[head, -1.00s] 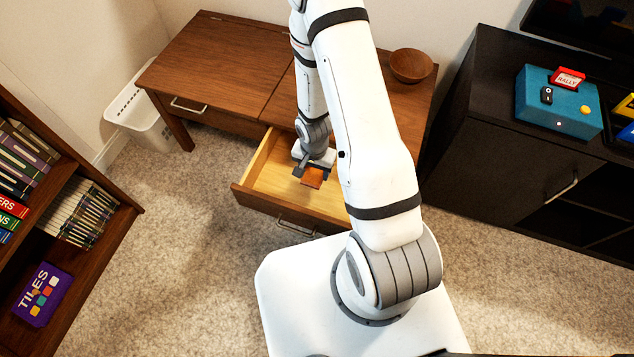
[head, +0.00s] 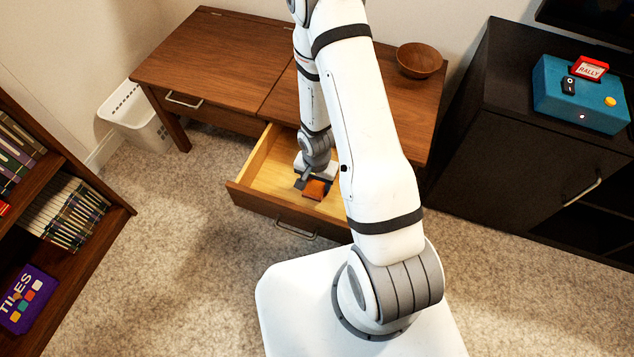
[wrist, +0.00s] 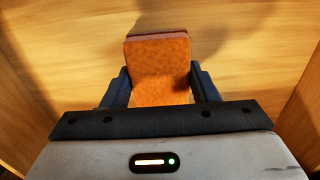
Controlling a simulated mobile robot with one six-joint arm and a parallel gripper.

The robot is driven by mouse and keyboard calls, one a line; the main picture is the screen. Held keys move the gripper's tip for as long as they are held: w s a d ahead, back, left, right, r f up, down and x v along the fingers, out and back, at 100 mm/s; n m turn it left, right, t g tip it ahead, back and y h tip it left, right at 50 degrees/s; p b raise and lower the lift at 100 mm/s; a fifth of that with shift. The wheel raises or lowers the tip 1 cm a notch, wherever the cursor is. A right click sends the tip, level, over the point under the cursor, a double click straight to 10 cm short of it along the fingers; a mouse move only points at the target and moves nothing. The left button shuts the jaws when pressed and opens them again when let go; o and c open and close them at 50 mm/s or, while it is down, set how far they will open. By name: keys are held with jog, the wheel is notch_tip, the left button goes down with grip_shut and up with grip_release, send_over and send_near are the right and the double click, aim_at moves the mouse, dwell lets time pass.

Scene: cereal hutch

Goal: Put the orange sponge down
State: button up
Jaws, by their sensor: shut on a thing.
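The orange sponge (wrist: 158,70) sits between the two fingers of my gripper (wrist: 160,92) in the wrist view, with a finger against each side. A darker reddish-brown strip shows along its far edge. In the head view my gripper (head: 308,181) is inside the open drawer (head: 256,170), low over its pale wooden floor, and the sponge (head: 315,189) shows just below it. I cannot tell whether the sponge touches the drawer floor. My arm hides the drawer's right part.
The drawer belongs to a brown wooden desk (head: 222,60) with a wooden bowl (head: 419,60) on top. A white basket (head: 140,117) stands left, a bookshelf (head: 95,235) at far left. A black cabinet (head: 520,150) with a teal box (head: 580,97) stands right. Bare drawer floor surrounds the sponge.

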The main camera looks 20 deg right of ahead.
jog(key=shift+f, duration=0.1)
jog(key=o, duration=0.6)
jog(key=shift+f, duration=0.1)
jog(key=shift+c, duration=0.2)
jog(key=o, duration=0.5)
jog(key=shift+r, duration=0.2)
notch_tip(320, 180, up, 12)
jog(key=p, duration=1.2)
notch_tip(320, 180, up, 20)
jog(key=f+n, duration=0.1)
jog(key=n, duration=0.2)
send_over(316, 183)
jog(key=d, duration=0.2)
jog(key=s+r+n, duration=0.1)
jog(key=s+r, duration=0.2)
jog(key=r, duration=0.2)
jog(key=s+r+n+t, duration=0.1)
jog(key=s+r, duration=0.3)
jog(key=r, duration=0.2)
jog(key=s+r+n, duration=0.2)
jog(key=s+r, duration=0.2)
jog(key=r, duration=0.2)
jog(key=shift+s+t, duration=0.2)
jog(key=shift+t, duration=0.1)
